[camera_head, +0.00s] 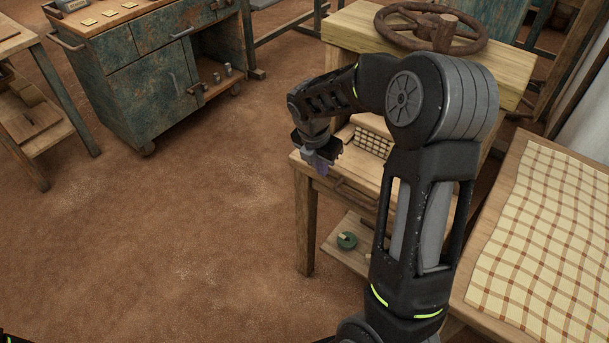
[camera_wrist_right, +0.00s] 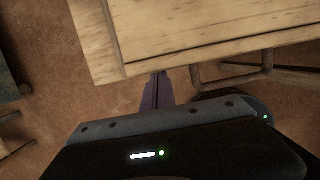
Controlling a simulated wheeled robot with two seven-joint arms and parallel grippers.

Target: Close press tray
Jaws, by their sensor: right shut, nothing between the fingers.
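The wooden press (camera_head: 345,50) stands at the back right with a rusty handwheel (camera_head: 440,25) on top. My right gripper (camera_head: 320,166) is shut and empty at the left front corner of this surface. In the right wrist view, its dark fingers (camera_wrist_right: 157,90) point at the edge of a wooden board (camera_wrist_right: 150,40); I cannot tell whether they touch. A metal bar handle (camera_wrist_right: 235,82) shows to their right. My left gripper is not in view.
A table with a checked cloth (camera_head: 545,240) stands at the right, close to my right arm. A green metal cabinet (camera_head: 160,90) stands at the back left, beside a wooden bench (camera_head: 35,150). The dirt floor at left is clear.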

